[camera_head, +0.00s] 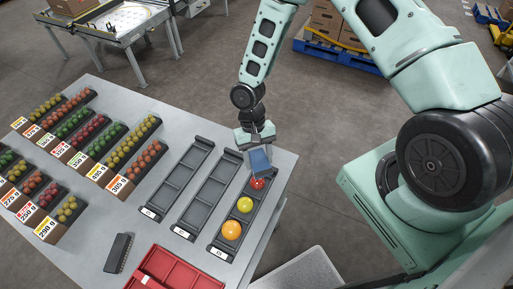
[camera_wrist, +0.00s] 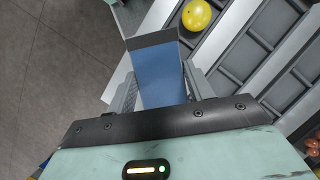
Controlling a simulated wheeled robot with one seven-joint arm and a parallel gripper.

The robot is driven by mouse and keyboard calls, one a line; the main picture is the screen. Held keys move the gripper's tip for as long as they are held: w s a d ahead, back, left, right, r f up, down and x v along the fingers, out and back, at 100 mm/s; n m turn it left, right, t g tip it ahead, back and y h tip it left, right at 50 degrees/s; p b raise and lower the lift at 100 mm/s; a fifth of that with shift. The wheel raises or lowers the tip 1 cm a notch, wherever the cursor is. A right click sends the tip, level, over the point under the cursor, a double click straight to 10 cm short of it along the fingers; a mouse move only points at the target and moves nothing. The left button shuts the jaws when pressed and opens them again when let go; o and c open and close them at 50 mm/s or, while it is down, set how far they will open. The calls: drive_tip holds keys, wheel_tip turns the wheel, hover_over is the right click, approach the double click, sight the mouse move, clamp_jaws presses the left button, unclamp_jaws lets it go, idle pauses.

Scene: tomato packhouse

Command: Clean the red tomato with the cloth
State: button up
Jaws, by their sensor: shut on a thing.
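The red tomato (camera_head: 257,183) sits in the right-hand dark tray (camera_head: 221,243), at its far end. A yellow tomato (camera_head: 245,205) and an orange one (camera_head: 231,230) lie nearer in the same tray. My gripper (camera_head: 257,149) is shut on the blue cloth (camera_head: 260,160), just above the red tomato. The cloth hangs down close to the tomato; I cannot tell if they touch. In the wrist view the cloth (camera_wrist: 160,75) fills the space between the fingers (camera_wrist: 160,92) and hides the red tomato. The yellow tomato (camera_wrist: 197,15) shows beyond it.
Two empty dark trays (camera_head: 210,202) lie left of the filled one. Several boxes of small tomatoes (camera_head: 138,170) stand at the left. A red crate (camera_head: 180,268) and a dark block (camera_head: 118,253) are at the front of the table (camera_head: 184,122). The table's right edge is close to the tray.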

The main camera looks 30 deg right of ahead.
sight(259, 184)
drive_tip(key=shift+s+a+r, duration=0.25)
drive_tip(key=shift+s+a, duration=0.2)
drive_tip(key=shift+s, duration=0.1)
drive_tip(key=shift+s+a+f, duration=0.2)
drive_tip(key=shift+f, duration=0.2)
drive_tip(key=shift+f+b, duration=1.6)
drive_tip(key=shift+f, duration=0.9)
drive_tip(key=shift+f+b, duration=0.3)
drive_tip(key=shift+w+d+f, duration=0.1)
drive_tip(key=shift+w+d, duration=0.1)
drive_tip(key=shift+w, duration=0.85)
drive_tip(key=shift+c, duration=0.3)
drive_tip(key=shift+s+a, duration=0.2)
drive_tip(key=shift+s, duration=0.9)
drive_tip(key=shift+s+a, duration=0.15)
drive_tip(key=shift+s, duration=0.95)
drive_tip(key=shift+w+d+b, duration=0.2)
drive_tip(key=shift+w, duration=0.9)
drive_tip(key=shift+w+d+b, duration=0.15)
drive_tip(key=shift+w, duration=0.95)
